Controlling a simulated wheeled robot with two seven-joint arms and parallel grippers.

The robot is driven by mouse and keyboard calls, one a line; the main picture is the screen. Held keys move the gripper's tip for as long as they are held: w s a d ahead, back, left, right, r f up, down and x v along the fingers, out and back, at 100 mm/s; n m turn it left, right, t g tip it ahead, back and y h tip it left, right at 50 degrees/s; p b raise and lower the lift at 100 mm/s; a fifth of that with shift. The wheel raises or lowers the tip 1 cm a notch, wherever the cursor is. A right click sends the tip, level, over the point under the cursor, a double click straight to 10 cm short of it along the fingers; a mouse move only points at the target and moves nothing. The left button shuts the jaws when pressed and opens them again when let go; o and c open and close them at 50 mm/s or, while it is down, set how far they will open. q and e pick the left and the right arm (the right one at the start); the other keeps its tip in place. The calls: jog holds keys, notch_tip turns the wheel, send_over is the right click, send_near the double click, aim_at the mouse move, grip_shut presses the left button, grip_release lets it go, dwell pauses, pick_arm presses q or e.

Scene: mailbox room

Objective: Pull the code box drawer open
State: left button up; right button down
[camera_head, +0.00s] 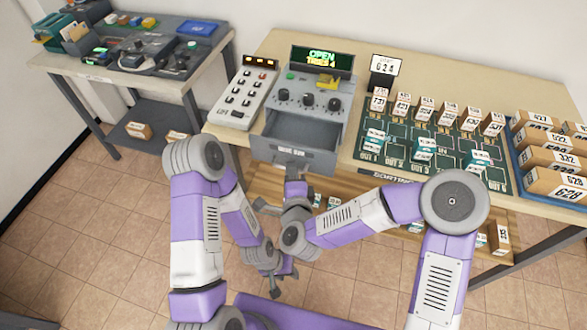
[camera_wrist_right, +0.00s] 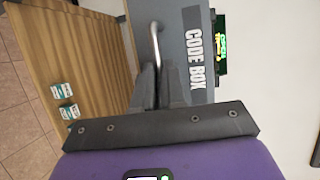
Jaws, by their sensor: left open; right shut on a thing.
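The grey code box (camera_head: 345,108) stands on the wooden table, with knobs and a green lit display (camera_head: 322,59) reading OPEN. Its drawer (camera_head: 277,151) is pulled out toward me, and its hollow inside shows. In the right wrist view the drawer front (camera_wrist_right: 185,50) carries the label CODE BOX and a curved metal handle (camera_wrist_right: 154,38). My right gripper (camera_head: 293,173) is at the drawer front, its fingers (camera_wrist_right: 159,70) shut on the handle. Part of the handle is hidden between the fingers. My left gripper (camera_head: 277,275) is open and empty, low in front of the table.
A keypad unit (camera_head: 243,93) stands left of the code box. A green board (camera_head: 398,163) with several small labelled boxes lies to its right, and a blue tray (camera_head: 521,158) of larger boxes beyond. A side table (camera_head: 95,71) stands at the left. Floor between is clear.

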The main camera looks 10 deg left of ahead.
jog(key=shift+w, duration=0.1)
jog(key=c, duration=1.2)
grip_release()
jog(key=p+v, duration=0.1)
jog(key=v, duration=0.6)
jog(key=shift+s+d+r, duration=0.1)
jog(key=shift+s, duration=0.15)
